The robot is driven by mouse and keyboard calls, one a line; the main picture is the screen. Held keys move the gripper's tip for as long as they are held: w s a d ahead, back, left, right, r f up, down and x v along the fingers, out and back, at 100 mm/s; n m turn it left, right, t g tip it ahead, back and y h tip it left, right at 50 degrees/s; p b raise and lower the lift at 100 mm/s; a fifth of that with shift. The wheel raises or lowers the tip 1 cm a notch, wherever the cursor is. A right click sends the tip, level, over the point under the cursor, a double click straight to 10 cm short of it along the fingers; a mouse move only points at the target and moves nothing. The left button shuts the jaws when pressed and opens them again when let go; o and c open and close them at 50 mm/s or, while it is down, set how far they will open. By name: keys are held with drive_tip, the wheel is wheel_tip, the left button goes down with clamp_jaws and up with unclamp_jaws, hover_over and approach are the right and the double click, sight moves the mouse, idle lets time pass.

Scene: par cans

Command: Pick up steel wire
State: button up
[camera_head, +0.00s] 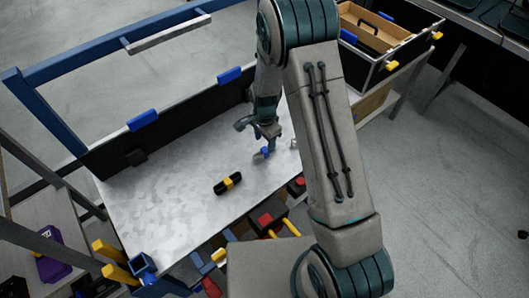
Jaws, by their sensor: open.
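My gripper (268,149) is over the grey worktable (175,157), low near its back right part, and is open. A small blue object (264,153) shows right at its fingertips; I cannot tell whether they touch it. A black elongated thing with a yellow band (228,183) lies on the tabletop to the lower left of the gripper, clear of it. No thing can be named the steel wire for sure at this size. My arm hides part of the table's right side.
A dark panel with blue clips (143,120) edges the back of the table. Red, black and yellow tools (266,217) crowd its front edge. A wooden tray (372,30) sits in a dark-sided bench at the upper right. The left part of the tabletop is clear.

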sight(265, 149)
drive_tip(key=shift+s+f, duration=0.2)
drive_tip(key=shift+f, duration=2.55)
drive_tip(key=c, duration=1.1)
